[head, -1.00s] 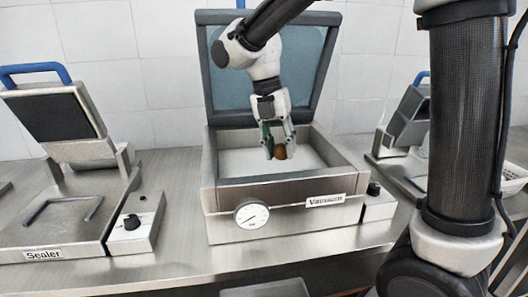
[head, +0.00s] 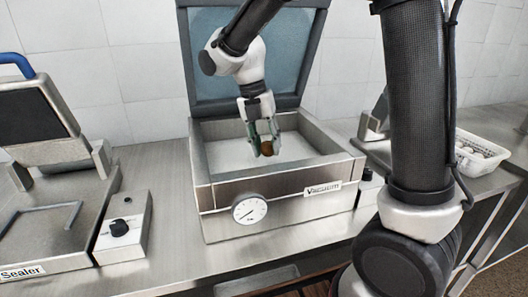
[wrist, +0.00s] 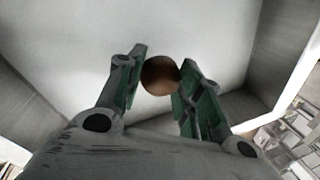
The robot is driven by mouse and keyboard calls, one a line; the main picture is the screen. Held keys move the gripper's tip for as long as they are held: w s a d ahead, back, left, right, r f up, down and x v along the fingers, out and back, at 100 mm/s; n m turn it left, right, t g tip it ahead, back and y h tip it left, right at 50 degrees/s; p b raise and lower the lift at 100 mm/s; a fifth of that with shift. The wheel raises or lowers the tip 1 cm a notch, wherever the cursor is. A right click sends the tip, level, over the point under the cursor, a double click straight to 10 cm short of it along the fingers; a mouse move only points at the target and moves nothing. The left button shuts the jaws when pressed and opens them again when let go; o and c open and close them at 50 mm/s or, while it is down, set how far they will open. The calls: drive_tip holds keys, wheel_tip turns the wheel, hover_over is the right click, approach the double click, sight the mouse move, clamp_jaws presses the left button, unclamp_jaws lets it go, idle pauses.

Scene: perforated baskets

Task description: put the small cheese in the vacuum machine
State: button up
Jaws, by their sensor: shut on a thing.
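The small cheese (head: 267,148) is a brown round thing held between the fingers of my gripper (head: 262,143). In the wrist view the cheese (wrist: 160,75) sits between the green finger pads of my gripper (wrist: 161,80), which is shut on it. The vacuum machine (head: 222,190) is a steel box with a raised lid, a round gauge and a "Vacuum" label. My gripper points down over its open chamber. The pale chamber floor shows behind the cheese; I cannot tell how high above the floor it hangs.
The raised lid (head: 190,70) stands behind the chamber. A sealer (head: 40,215) with a blue handle is at the left, beside a control box with a black knob (head: 119,228). A white perforated basket (head: 478,158) with several light items stands at the right.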

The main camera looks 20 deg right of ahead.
drive_tip(key=shift+x, duration=1)
drive_tip(key=shift+w+a+f, duration=0.1)
drive_tip(key=shift+a+f, duration=0.1)
drive_tip(key=o, duration=0.9)
drive_tip(key=shift+o, duration=0.2)
drive_tip(key=shift+r, duration=0.1)
